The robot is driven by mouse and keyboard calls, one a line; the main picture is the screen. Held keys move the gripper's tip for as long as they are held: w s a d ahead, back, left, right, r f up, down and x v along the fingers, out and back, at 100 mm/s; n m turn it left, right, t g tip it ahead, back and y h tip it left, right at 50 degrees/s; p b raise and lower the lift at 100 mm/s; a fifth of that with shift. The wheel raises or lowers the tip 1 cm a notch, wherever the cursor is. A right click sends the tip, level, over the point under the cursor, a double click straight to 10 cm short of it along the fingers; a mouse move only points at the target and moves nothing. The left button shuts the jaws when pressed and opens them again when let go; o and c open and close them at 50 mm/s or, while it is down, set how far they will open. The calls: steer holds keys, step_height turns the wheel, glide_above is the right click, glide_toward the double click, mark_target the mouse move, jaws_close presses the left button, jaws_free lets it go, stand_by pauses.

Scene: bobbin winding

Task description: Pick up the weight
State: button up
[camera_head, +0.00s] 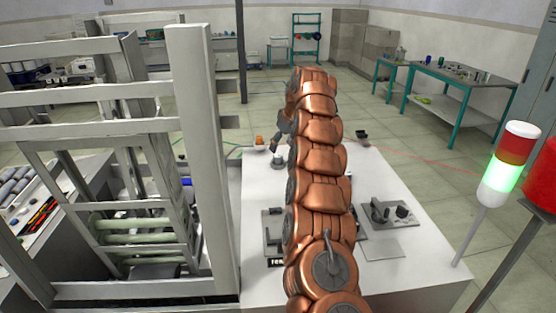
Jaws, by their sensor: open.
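My copper arm crosses the middle of the view and hides much of the white table (258,205) behind it. My dark gripper (279,146) shows partly at the left of the arm's far end, pointing down over the table, with its jaws open. A small grey object (278,163) stands on the table just below the gripper. It may be the weight, but it is too small to tell. I cannot tell whether the fingers touch it.
A small orange item (260,139) sits near the table's far left corner. A dark device (362,137) stands at the far right, and a dark fixture (387,212) nearer right. A white frame (203,160) rises at left. A lit signal tower (508,165) stands at right.

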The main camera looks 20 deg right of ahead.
mark_target(278, 155)
steer(key=shift+s+p+x, duration=0.1)
steer(key=shift+p+x, duration=0.7)
steer(key=shift+x, duration=0.65)
steer(key=shift+s+p+x, duration=0.15)
steer(key=shift+p+x, duration=0.65)
steer(key=shift+x, duration=0.65)
steer(key=shift+c, duration=0.3)
jaws_close()
